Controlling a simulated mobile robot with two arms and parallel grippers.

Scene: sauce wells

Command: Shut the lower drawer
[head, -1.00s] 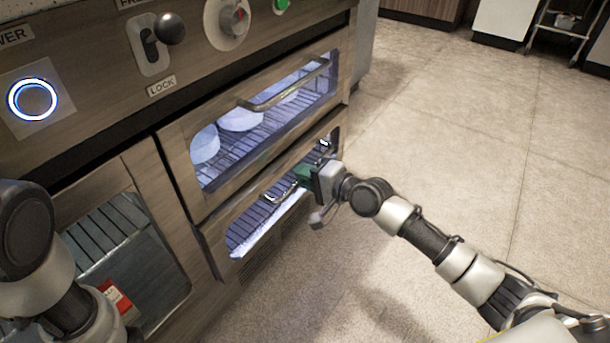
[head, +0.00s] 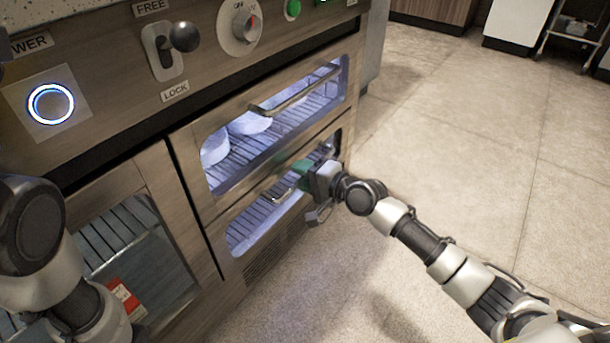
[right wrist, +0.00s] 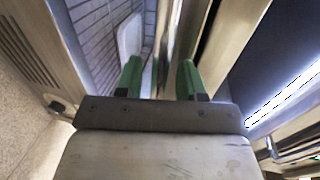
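The lower drawer (head: 232,262) has a wooden front, a lit window with a wire rack behind it, and a metal bar handle (head: 281,196). Its front looks about level with the cabinet face in the head view; a small gap cannot be ruled out. My right gripper (head: 301,168) is at the drawer's front, beside the right part of the handle. In the right wrist view its two green fingers (right wrist: 158,78) stand apart, with metal trim or bar beyond them; whether they touch it is unclear. My left arm shows at the left edge, its gripper out of sight.
The upper drawer (head: 190,160) above is shut, with white bowls (head: 250,122) inside. A left glass door (head: 160,195) shows a rack and a red-and-white box (head: 124,298). A lock lever (head: 184,37) and a lit power button (head: 50,104) are above. The floor at right is clear.

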